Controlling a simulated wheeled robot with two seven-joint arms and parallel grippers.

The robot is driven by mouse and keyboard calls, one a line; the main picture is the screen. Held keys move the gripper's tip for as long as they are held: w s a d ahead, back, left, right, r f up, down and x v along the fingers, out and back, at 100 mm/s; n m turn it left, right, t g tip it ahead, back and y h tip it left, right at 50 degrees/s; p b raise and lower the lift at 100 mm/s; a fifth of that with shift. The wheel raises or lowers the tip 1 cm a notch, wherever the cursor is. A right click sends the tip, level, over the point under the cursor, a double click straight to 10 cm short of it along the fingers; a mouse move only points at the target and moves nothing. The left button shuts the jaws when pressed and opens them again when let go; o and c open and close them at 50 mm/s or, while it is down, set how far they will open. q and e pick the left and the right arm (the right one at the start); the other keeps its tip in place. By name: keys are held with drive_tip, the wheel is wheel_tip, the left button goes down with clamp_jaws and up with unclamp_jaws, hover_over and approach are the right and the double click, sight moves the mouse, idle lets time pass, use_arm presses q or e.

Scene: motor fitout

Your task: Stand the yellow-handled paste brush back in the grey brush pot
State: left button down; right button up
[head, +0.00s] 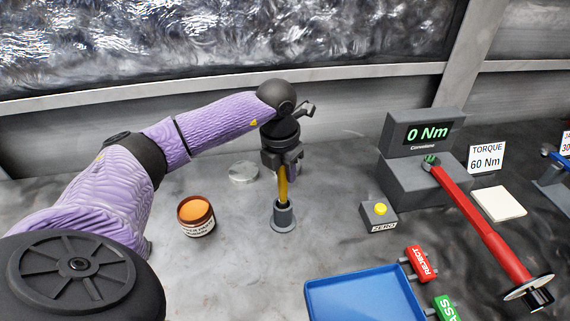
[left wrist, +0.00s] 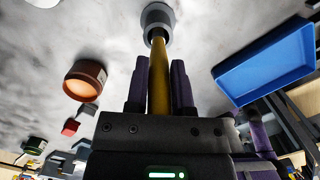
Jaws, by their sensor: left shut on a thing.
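The yellow-handled paste brush (head: 283,186) hangs roughly upright in my left gripper (head: 284,168), which is shut on its yellow handle. The brush's lower end is at the mouth of the grey brush pot (head: 284,217) and appears to be inside it; how deep I cannot tell. In the left wrist view the yellow handle (left wrist: 159,80) runs between the two fingers to the grey pot (left wrist: 157,18). The bristles are hidden. My right gripper is not in view.
An open paste tin (head: 196,217) stands left of the pot, with a pale round lid (head: 243,173) behind. A yellow-button ZERO box (head: 379,212), a torque tester (head: 424,150) with a red wrench (head: 475,215), and a blue tray (head: 365,298) lie to the right.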

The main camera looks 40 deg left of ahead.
use_arm(q)
drive_tip(key=shift+f+b, duration=0.95)
drive_tip(key=shift+f, duration=0.4)
idle(0.3)
drive_tip(key=shift+c, duration=2)
unclamp_jaws()
drive_tip(key=shift+r, duration=0.1)
drive_tip(key=r, duration=0.3)
drive_tip(key=r+p, duration=0.1)
drive_tip(key=r, duration=0.2)
drive_tip(key=s+r, duration=0.1)
drive_tip(key=r, duration=0.2)
drive_tip(key=shift+s+r+p, duration=0.1)
drive_tip(key=shift+r+p, duration=0.25)
drive_tip(key=shift+r, duration=0.05)
